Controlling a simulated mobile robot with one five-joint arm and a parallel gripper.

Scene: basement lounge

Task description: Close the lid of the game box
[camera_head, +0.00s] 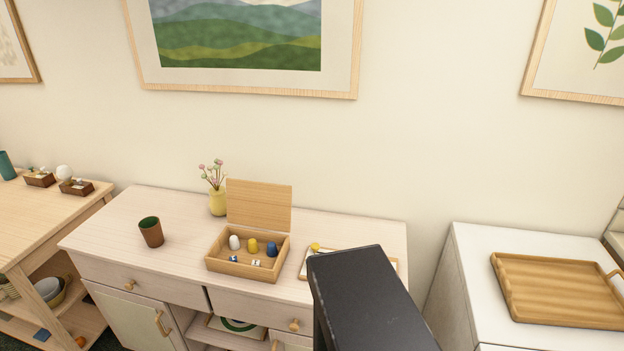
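The wooden game box (240,271) stands on the pale wood sideboard (110,236), near its middle. Its lid (259,206) is open and stands nearly upright at the back edge. Inside the box are a white piece (235,242), a yellow piece (253,246), a blue piece (271,249) and small dice (256,263). A black part of my arm rises from the bottom of the picture to the right of the box, apart from it. My gripper's fingers do not show.
A yellow vase with flowers (218,202) stands just left of the lid. A dark green and brown cup (151,232) stands further left. A light tray (306,262) right of the box is partly hidden by my arm. A wooden tray (560,290) lies on the white cabinet at right.

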